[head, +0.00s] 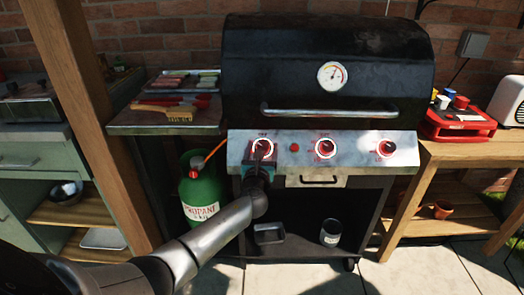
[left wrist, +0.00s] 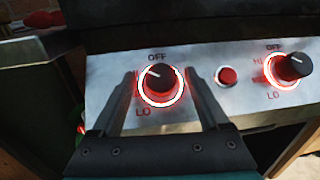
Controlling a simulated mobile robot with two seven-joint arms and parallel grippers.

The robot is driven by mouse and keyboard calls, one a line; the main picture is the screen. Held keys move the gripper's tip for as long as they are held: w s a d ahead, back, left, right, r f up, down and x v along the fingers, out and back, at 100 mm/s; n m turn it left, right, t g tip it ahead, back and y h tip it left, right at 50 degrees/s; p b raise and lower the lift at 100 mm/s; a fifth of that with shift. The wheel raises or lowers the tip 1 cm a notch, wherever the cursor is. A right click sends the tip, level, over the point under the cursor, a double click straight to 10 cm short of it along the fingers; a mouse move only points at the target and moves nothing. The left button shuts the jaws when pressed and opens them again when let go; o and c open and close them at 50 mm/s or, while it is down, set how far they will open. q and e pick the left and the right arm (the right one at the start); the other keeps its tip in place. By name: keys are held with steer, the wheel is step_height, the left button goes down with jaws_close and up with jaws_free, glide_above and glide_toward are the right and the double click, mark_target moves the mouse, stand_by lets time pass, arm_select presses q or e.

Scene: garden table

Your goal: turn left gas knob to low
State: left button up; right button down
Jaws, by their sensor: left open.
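The left gas knob (left wrist: 160,85) is black with a glowing red and white ring, on the grill's steel front panel (head: 400,140). Its white pointer line tilts up and to the left, with OFF printed above and LO below left. In the head view the knob (head: 263,146) is partly covered by my left gripper (head: 261,158). In the left wrist view my left gripper (left wrist: 162,82) is open, one finger on each side of the knob. Whether the fingers touch it cannot be told. My right gripper is not in view.
A red button (left wrist: 227,76) and the middle knob (left wrist: 290,67) sit to the right on the panel. The grill lid (head: 290,60) is closed above. A green propane tank (head: 200,195) stands below left. A side shelf (head: 150,125) holds trays and a brush.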

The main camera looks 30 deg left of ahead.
arm_select(q)
jaws_close()
stand_by(0.7)
